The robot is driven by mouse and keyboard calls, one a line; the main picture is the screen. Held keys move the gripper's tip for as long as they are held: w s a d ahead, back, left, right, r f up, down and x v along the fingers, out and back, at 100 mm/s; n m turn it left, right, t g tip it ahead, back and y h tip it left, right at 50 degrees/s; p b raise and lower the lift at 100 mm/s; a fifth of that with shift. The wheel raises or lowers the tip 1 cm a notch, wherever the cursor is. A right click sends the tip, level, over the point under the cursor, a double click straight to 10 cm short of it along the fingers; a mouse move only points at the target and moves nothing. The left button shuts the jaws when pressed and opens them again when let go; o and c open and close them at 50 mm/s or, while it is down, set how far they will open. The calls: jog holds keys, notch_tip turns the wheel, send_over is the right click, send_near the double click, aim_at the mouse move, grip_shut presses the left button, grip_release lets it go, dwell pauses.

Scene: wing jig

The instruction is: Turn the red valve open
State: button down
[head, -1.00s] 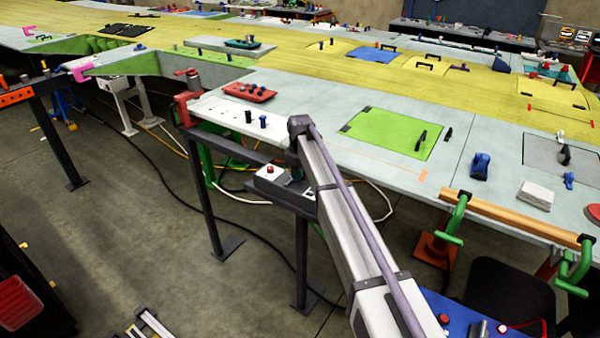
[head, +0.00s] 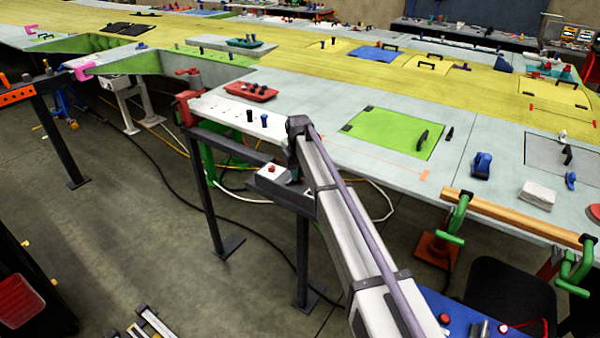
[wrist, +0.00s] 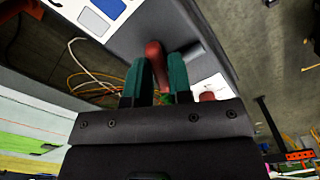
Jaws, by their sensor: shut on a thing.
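In the wrist view, a red valve handle (wrist: 154,52) stands between the two green fingers of my gripper (wrist: 156,68). The fingers are shut on the handle, one on each side. The handle's lower part and the valve's base are hidden by the fingers and the gripper body. In the head view, my gripper (head: 296,172) is mostly hidden by my arm. It is beside a grey control box under the near edge of the wing, and the red valve cannot be made out there.
The grey box (head: 268,186) carries a red button (head: 272,169). The wing skin (head: 370,175) lies just above and behind my arm. Yellow and white cables hang below it. Green clamps (head: 455,215) and a wooden bar (head: 515,217) are at the right.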

aim_at(292, 182)
jog(key=m, duration=0.3)
jog(key=a+m, duration=0.1)
jog(key=m, duration=0.2)
jog(key=shift+a, duration=0.2)
jog(key=m, duration=0.3)
jog(key=a+m, duration=0.1)
jog(key=m, duration=0.1)
jog(key=shift+w+m, duration=0.15)
jog(key=shift+m, duration=0.25)
jog(key=c, duration=1.1)
grip_release()
jog(key=shift+r, duration=0.1)
notch_tip(292, 182, up, 11)
jog(key=p, duration=1.1)
